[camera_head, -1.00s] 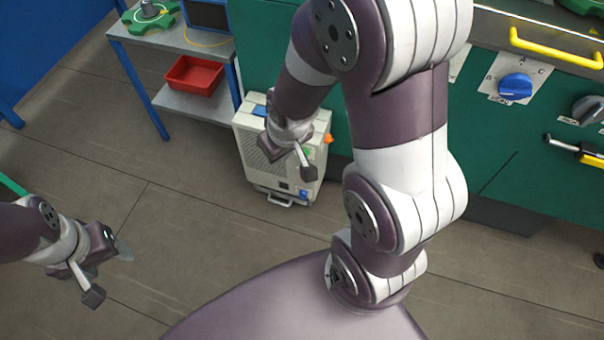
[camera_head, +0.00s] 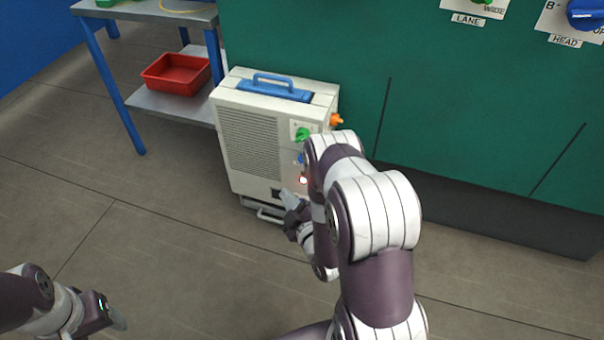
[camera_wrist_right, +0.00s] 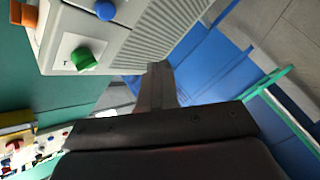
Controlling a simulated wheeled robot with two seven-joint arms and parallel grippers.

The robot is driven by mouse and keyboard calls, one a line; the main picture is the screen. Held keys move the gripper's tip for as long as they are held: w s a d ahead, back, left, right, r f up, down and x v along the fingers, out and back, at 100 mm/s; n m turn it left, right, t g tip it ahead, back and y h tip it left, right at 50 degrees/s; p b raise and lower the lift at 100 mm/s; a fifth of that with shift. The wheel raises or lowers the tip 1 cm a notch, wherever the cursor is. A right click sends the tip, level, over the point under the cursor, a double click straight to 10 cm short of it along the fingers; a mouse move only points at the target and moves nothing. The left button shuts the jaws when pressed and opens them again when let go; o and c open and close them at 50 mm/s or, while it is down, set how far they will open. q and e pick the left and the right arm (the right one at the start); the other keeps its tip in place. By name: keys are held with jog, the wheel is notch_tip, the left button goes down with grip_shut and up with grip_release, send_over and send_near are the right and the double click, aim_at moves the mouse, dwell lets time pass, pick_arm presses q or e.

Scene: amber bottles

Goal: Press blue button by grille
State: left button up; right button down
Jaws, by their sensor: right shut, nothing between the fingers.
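A cream box with a grey grille (camera_head: 248,142) on its front stands on the floor against the green cabinet. Its blue button (camera_head: 301,158) is right of the grille, below a green knob (camera_head: 302,134). In the right wrist view the blue button (camera_wrist_right: 105,10) is at the top edge, near the green knob (camera_wrist_right: 83,58). My right gripper (camera_head: 286,197) is shut and empty, in front of the box's lower front and below the button. Its fingers (camera_wrist_right: 158,75) show apart from the button in the wrist view. My left gripper (camera_head: 118,318) is at the lower left, its jaw state unclear.
The box has a blue top handle (camera_head: 275,88) and an orange knob (camera_head: 336,120) on its right side. A metal table (camera_head: 135,105) with a red tray (camera_head: 176,73) stands left. The green cabinet (camera_head: 450,120) is behind. The floor at left is clear.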

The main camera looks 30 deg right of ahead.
jog(key=shift+r, duration=0.15)
jog(key=w+d+b, duration=0.2)
jog(key=w+d, duration=0.3)
jog(key=d, duration=0.1)
jog(key=shift+w+d, duration=0.35)
jog(key=shift+w, duration=0.1)
dwell(2.0)
jog(key=shift+w+d, duration=0.2)
jog(key=shift+d, duration=0.1)
jog(key=shift+w+d, duration=0.3)
jog(key=shift+d, duration=0.05)
dwell(0.6)
jog(key=shift+s+a, duration=0.6)
jog(key=shift+a, duration=0.05)
